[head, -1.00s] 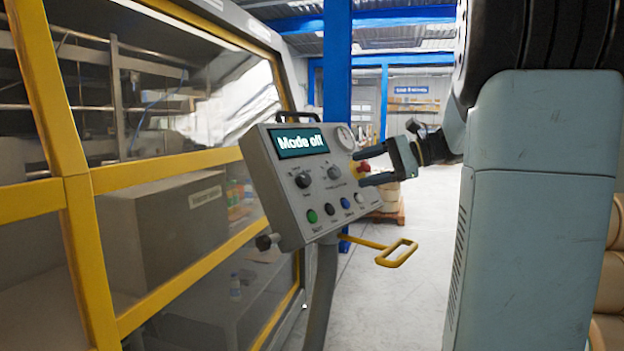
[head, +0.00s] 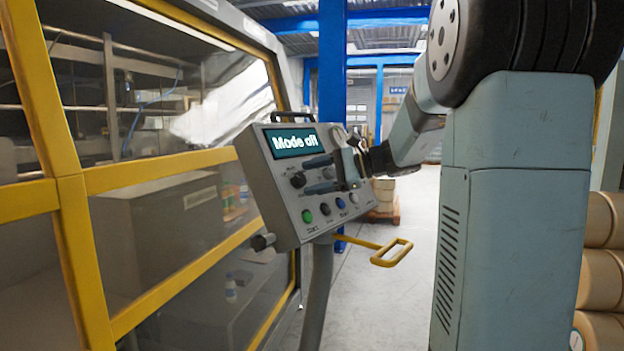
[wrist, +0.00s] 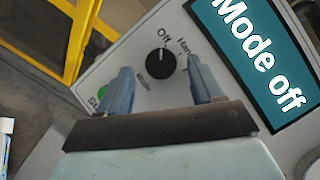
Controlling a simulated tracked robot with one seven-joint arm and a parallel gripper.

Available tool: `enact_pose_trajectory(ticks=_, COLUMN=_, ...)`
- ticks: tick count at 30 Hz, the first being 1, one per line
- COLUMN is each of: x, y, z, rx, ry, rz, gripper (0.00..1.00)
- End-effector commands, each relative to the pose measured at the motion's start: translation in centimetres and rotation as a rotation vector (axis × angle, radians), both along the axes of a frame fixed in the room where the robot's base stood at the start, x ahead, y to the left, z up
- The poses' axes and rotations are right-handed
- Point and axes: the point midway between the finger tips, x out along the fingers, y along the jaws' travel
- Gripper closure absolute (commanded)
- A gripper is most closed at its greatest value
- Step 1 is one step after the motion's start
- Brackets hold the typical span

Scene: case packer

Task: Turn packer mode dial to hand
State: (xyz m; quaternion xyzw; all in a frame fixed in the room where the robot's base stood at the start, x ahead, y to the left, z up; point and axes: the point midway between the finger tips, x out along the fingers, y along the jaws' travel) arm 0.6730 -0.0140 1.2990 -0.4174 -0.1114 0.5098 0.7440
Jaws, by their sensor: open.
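The mode dial (wrist: 160,62) is a black round knob on the grey control panel (head: 283,213). In the wrist view its white pointer line is toward the "Off" label, with "Hand" beside it to the right. The panel's screen (head: 292,141) reads "Mode off". My gripper (wrist: 160,85) is open, its two fingers either side of the dial in the picture and a little below it. In the head view the gripper (head: 308,175) is in front of the panel, and the dial (head: 298,180) shows just left of the fingertips. Contact with the dial cannot be seen.
A green start button (head: 307,216) and other buttons line the panel's lower edge. A yellow-framed glass guard (head: 150,172) stands to the left. Stacked rolls (head: 603,262) stand at the right.

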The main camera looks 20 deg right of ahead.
Motion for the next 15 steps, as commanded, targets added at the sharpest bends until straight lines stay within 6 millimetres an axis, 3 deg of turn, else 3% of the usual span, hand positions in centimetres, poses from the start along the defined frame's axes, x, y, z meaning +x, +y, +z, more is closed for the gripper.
enact_pose_trajectory(ticks=6, x=0.57, y=1.09, z=-0.32, rx=0.000, ry=0.000, rz=0.000, gripper=0.34)
enact_pose_trajectory(ticks=15, x=0.61, y=1.18, z=-0.34, rx=0.000, ry=0.000, rz=0.000, gripper=0.36)
